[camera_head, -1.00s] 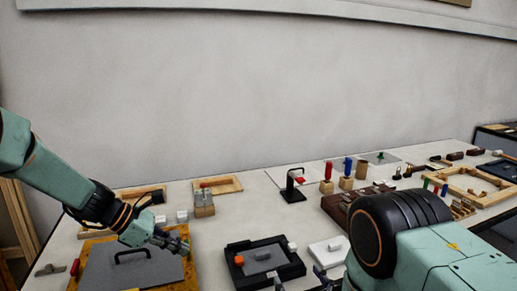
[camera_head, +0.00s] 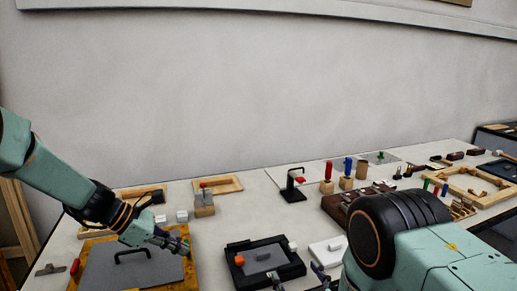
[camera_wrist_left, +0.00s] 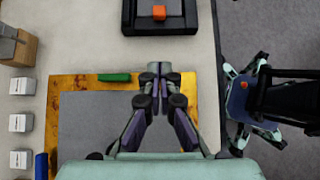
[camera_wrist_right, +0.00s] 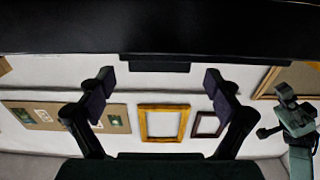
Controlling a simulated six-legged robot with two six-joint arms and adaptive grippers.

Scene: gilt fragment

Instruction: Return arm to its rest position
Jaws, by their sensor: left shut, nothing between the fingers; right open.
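My left gripper (camera_head: 182,246) is at the lower left in the head view, over the right part of a grey panel (camera_head: 125,272) with a black handle and a worn orange-yellow border. In the left wrist view its fingers (camera_wrist_left: 160,72) meet with nothing between them, over the border's edge. My right gripper (camera_head: 301,281) shows only its fingertips at the bottom of the head view, in front of a black tray. In the right wrist view its fingers (camera_wrist_right: 158,82) are wide apart and empty, facing the wall. My right forearm hides part of the table.
The black tray (camera_head: 233,263) holds an orange block (camera_head: 239,260). A white plate (camera_head: 326,254) lies beside it. A block stack (camera_head: 204,204), a black stand (camera_head: 292,188), and red and blue pegs stand behind. A green bar (camera_wrist_left: 114,77) lies on the border. Table between stack and stand is clear.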

